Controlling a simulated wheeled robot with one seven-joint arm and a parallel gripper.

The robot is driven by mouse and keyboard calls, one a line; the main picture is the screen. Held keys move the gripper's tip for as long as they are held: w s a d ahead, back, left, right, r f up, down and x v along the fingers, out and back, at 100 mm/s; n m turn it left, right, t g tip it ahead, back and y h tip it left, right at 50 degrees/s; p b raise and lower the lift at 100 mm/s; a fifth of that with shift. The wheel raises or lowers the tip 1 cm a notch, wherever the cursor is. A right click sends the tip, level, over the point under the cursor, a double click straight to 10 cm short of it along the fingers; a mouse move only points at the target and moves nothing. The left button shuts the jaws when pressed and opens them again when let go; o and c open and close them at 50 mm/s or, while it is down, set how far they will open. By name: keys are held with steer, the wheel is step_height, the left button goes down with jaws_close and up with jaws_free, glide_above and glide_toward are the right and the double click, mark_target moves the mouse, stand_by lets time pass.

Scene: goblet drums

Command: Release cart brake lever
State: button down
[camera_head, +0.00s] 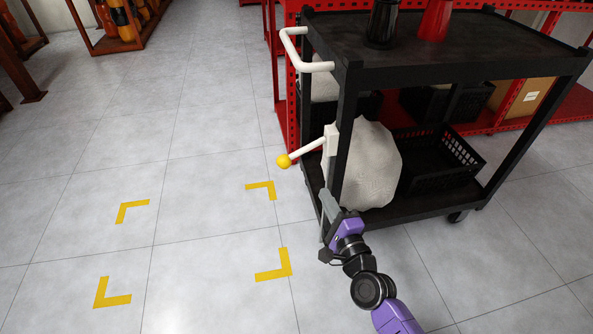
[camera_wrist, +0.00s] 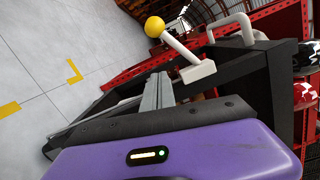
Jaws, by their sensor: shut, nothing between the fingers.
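The brake lever (camera_head: 307,148) is a white rod with a yellow ball knob (camera_head: 283,161), fixed to a white bracket on the black cart's (camera_head: 345,110) near left post. In the head view it slopes down and left from the bracket. The wrist view also shows the lever (camera_wrist: 180,46), with its yellow knob (camera_wrist: 154,27) beyond my fingers. My gripper (camera_head: 326,194) is below the bracket, close to the cart post, and apart from the knob. In the wrist view its grey fingers (camera_wrist: 158,78) are together and empty. Whether they touch the post is unclear.
A white push handle (camera_head: 296,50) juts from the cart's upper left. A pale sack (camera_head: 362,165) and black crate (camera_head: 455,155) sit on the lower shelf. Floor with yellow corner marks (camera_head: 288,268) is clear at left.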

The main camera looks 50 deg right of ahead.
mark_target(302, 150)
steer(key=w+d+r+p, duration=0.1)
steer(key=w+p, duration=0.1)
steer(key=w, duration=0.9)
steer(key=shift+w+d, duration=0.2)
steer(key=shift+d, duration=0.15)
steer(key=shift+r, duration=0.1)
